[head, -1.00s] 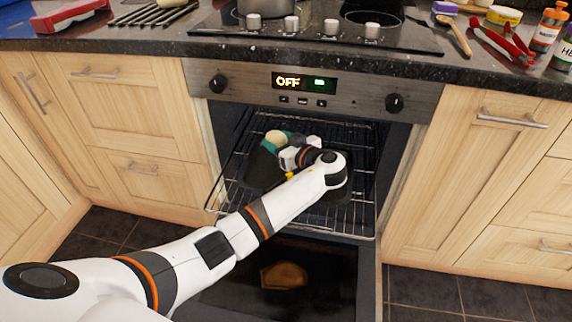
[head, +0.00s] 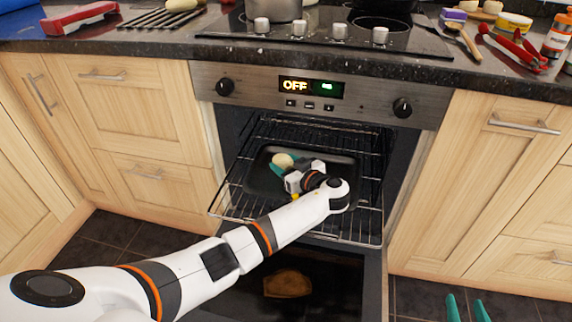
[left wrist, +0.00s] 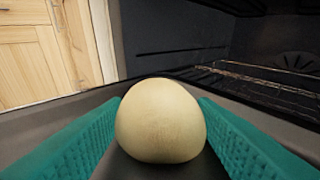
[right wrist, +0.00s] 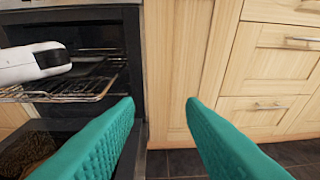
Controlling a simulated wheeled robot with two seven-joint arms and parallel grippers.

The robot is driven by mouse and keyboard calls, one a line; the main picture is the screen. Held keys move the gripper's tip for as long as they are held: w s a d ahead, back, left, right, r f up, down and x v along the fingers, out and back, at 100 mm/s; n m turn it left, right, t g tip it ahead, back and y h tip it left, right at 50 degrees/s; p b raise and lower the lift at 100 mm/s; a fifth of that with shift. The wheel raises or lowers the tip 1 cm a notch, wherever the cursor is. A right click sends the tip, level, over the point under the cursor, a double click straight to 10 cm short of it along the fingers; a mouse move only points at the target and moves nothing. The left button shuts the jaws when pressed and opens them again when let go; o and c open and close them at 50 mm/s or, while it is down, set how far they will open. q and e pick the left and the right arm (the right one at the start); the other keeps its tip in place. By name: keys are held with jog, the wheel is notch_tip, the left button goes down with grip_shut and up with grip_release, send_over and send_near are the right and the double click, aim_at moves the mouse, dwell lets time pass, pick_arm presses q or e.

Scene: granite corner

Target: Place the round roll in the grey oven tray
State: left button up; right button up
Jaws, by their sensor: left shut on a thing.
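The round roll (head: 281,160) is pale and dome-shaped. It is at the back left of the grey oven tray (head: 335,160), inside the open oven. My left gripper (head: 287,169) reaches in and is shut on the roll. In the left wrist view the roll (left wrist: 161,122) sits between the two teal fingers, low over the tray floor; I cannot tell whether it touches. My arm hides the tray's front right part. My right gripper (right wrist: 160,105) is open and empty, outside the oven; its fingertips show at the bottom right of the head view (head: 467,308).
The tray is on a wire oven rack (head: 232,200). The oven door (head: 325,285) is folded down below. The control panel (head: 310,88) and the countertop edge (head: 330,58) are above the opening. A pot (head: 273,10) is on the hob. Floor at right is clear.

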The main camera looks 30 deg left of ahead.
pick_arm(q)
jog(key=o, duration=1)
jog(key=shift+c, duration=0.2)
jog(key=shift+s+d+r, duration=0.1)
jog(key=shift+d, duration=0.15)
jog(key=p+v, duration=0.2)
jog(key=v, duration=0.9)
jog(key=shift+s+d, duration=0.2)
pick_arm(e)
jog(key=s+d+f+g+h, duration=0.1)
jog(key=s+d+f+g, duration=0.1)
jog(key=s+f+g, duration=0.2)
jog(key=shift+s+f+g, duration=0.3)
jog(key=shift+f+g, duration=0.2)
jog(key=shift+f, duration=0.4)
pick_arm(q)
jog(key=shift+s, duration=0.1)
pick_arm(e)
jog(key=shift+s, duration=0.1)
